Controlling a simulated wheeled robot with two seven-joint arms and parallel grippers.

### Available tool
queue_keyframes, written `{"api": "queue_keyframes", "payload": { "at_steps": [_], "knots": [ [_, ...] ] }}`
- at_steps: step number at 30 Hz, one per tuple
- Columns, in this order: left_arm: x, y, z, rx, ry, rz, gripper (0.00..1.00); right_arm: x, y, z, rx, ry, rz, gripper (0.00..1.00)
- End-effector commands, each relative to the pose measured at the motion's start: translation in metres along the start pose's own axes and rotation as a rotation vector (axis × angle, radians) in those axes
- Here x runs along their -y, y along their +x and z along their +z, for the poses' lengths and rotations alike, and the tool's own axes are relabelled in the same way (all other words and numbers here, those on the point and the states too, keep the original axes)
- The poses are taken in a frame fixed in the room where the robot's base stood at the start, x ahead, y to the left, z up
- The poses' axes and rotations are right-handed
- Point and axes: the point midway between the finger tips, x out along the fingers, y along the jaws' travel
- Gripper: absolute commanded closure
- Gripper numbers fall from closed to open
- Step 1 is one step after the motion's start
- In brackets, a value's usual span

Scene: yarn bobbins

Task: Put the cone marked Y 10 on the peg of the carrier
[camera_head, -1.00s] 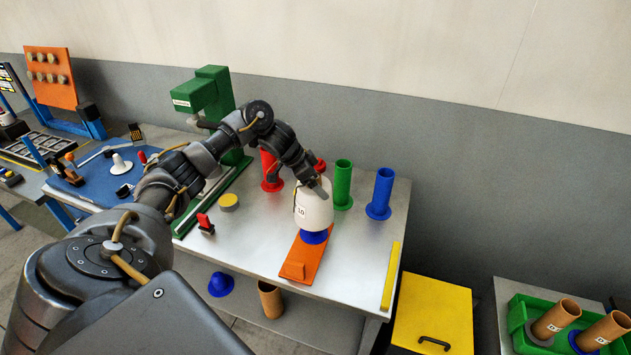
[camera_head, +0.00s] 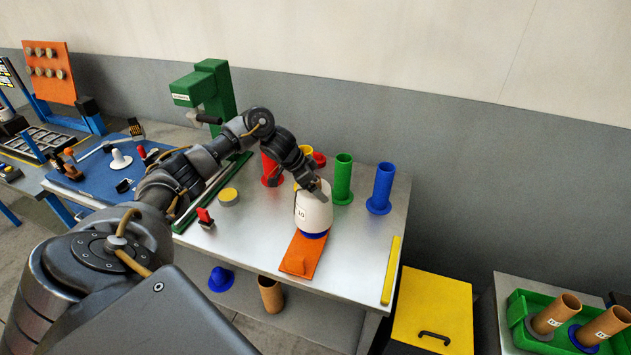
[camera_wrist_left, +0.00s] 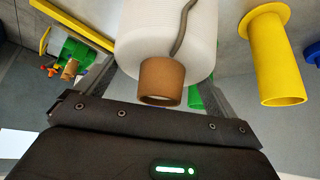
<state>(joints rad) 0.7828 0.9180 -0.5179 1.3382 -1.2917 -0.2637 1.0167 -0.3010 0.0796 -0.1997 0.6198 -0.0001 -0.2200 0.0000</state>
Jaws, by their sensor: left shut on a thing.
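The white yarn cone (camera_head: 314,214), with a label on which 10 is readable, stands upright over the blue base (camera_head: 314,235) on the orange carrier (camera_head: 303,258). My left gripper (camera_head: 318,187) is shut on the cone at its top. The peg is not visible, hidden by the cone. A thin rim of the blue base shows under the cone; I cannot tell whether they touch. In the left wrist view the cone (camera_wrist_left: 165,42) with its brown tube end (camera_wrist_left: 160,82) is between the fingers. My right gripper is not in view.
Green (camera_head: 343,180), blue (camera_head: 380,190), red (camera_head: 270,172) and yellow (camera_head: 304,152) pegs stand behind the cone. A green machine (camera_head: 215,92) is at the back left. A yellow strip (camera_head: 391,272) lies along the table's right edge.

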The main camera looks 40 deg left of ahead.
Motion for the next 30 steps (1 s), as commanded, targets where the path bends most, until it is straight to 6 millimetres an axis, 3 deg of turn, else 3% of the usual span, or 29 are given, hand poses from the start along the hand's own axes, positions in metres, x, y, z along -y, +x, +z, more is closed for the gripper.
{"api": "queue_keyframes", "payload": {
  "at_steps": [15, 30],
  "knots": [
    [0.001, 0.027, 0.016, -0.003, 0.0, -0.001, 0.7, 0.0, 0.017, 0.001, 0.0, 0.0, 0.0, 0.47],
    [0.001, 0.031, 0.018, -0.004, 0.001, -0.001, 0.7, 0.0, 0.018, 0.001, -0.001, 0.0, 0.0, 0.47]
  ]
}}
